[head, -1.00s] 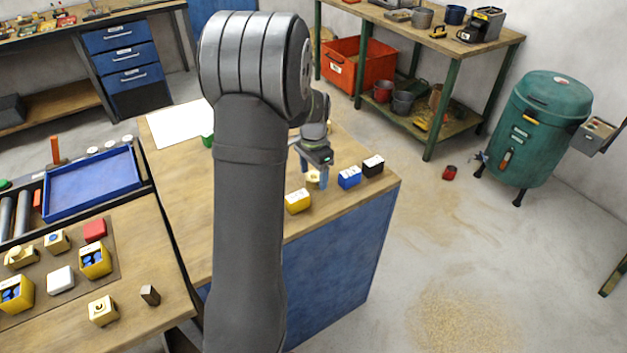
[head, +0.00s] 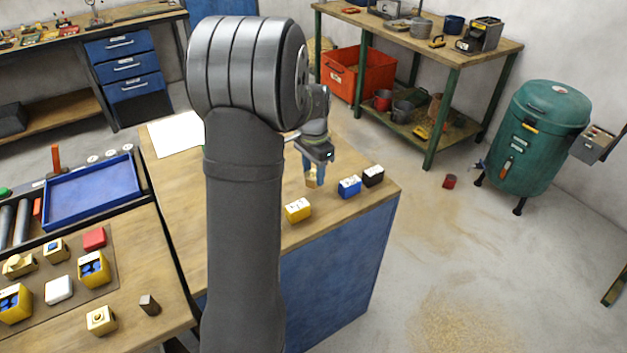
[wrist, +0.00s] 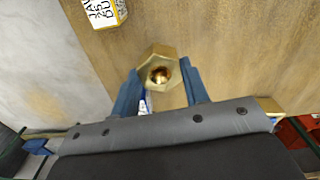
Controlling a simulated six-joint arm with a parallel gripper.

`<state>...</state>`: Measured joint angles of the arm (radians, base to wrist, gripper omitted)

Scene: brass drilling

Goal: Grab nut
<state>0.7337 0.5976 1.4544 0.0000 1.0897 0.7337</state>
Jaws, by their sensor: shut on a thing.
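The brass hex nut (wrist: 160,68) sits between the two blue fingers of my gripper (wrist: 160,88) in the wrist view, its round hole facing the camera. In the head view the gripper (head: 312,176) is above the right part of the wooden bench top, and the nut (head: 311,181) shows as a small gold piece at the fingertips. My gripper is shut on the nut. How far the nut is above the wood is hard to tell.
On the same bench top (head: 250,170) stand a yellow block (head: 298,209), a blue block (head: 349,187) and a black block (head: 373,176). A white sheet (head: 177,133) lies at the back left. A blue tray (head: 92,190) and several small blocks are on the left.

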